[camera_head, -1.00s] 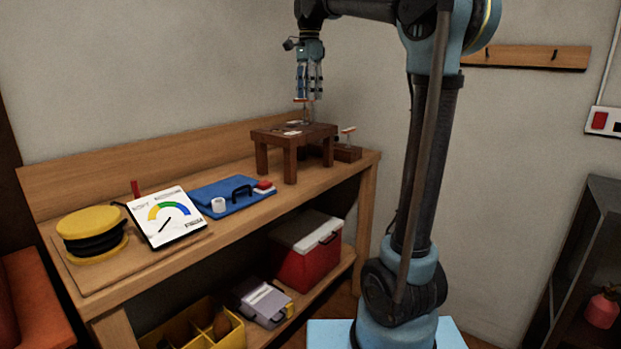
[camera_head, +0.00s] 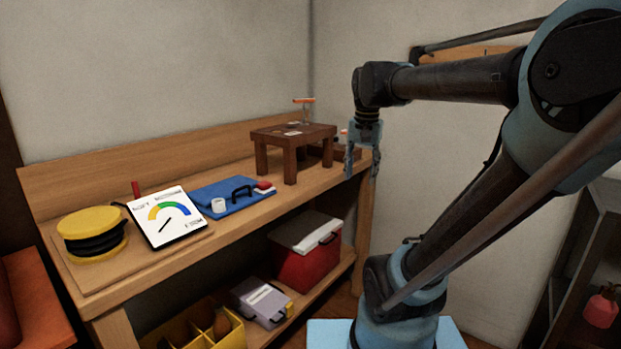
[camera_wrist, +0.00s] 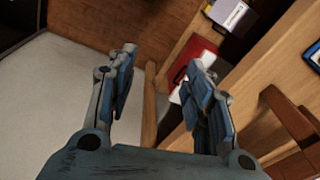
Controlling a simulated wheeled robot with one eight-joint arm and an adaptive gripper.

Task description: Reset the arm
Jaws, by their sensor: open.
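My gripper (camera_head: 362,160) hangs pointing down in the head view, at the right end of the wooden workbench (camera_head: 240,226). Its fingers are spread and nothing is between them. In the wrist view my gripper (camera_wrist: 165,85) also shows open and empty, with the floor and the bench's lower part beyond it. My arm reaches in from the right, with the forearm nearly level.
A small dark wooden stand (camera_head: 294,135) with an orange-topped piece (camera_head: 304,101) on it is left of my gripper. A blue case (camera_head: 230,194), gauge panel (camera_head: 168,217) and yellow-black coil (camera_head: 91,234) lie further left. A red cooler (camera_head: 308,250) is on the lower shelf.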

